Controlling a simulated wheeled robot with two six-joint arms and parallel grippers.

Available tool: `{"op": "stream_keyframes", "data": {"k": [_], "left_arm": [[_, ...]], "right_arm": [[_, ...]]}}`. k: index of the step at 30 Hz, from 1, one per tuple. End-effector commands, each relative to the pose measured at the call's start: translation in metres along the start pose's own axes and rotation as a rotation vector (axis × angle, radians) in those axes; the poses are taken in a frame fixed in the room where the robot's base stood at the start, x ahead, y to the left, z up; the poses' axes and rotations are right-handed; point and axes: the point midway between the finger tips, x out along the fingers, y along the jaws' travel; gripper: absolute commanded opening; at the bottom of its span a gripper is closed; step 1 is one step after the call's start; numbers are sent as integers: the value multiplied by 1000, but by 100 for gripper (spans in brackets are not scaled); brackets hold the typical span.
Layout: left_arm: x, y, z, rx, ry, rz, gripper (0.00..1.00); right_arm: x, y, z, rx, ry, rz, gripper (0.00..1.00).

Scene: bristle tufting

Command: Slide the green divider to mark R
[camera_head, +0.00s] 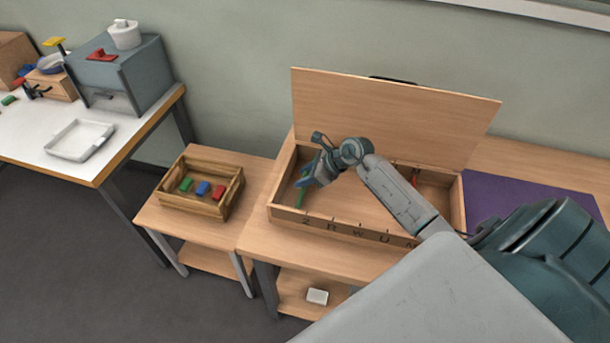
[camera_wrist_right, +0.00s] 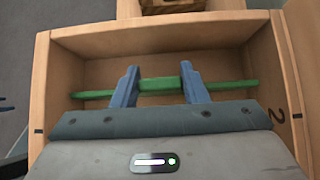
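The green divider (camera_head: 302,192) stands across the left end of the open wooden box (camera_head: 440,189), close to the mark 2. Mark R (camera_head: 331,226) is on the box's front wall, just right of the 2. My right gripper (camera_head: 312,176) reaches down over the divider. In the right wrist view, its blue fingers are at both sides of the divider's raised middle part (camera_wrist_right: 160,85) and appear to touch it, so it looks shut on it. The divider's ends show beyond the fingers. My left gripper is not in view.
A red piece (camera_head: 414,178) is in the box's right part. The raised lid (camera_head: 390,115) stands behind. A wooden crate (camera_head: 184,206) with coloured blocks sits to the left. The box floor between the divider and the red piece looks clear, partly hidden by my arm.

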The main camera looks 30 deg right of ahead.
Motion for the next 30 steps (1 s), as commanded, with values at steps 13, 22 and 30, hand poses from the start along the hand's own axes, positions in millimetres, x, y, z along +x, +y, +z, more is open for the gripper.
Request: {"op": "stream_keyframes", "data": {"k": [13,22,30], "left_arm": [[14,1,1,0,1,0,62],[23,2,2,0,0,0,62],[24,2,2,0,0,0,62]], "right_arm": [[-29,-1,-35,-4,7,-4,0],[-66,-1,-70,-4,7,-2,0],[-78,0,-78,-1,2,0,0]]}}
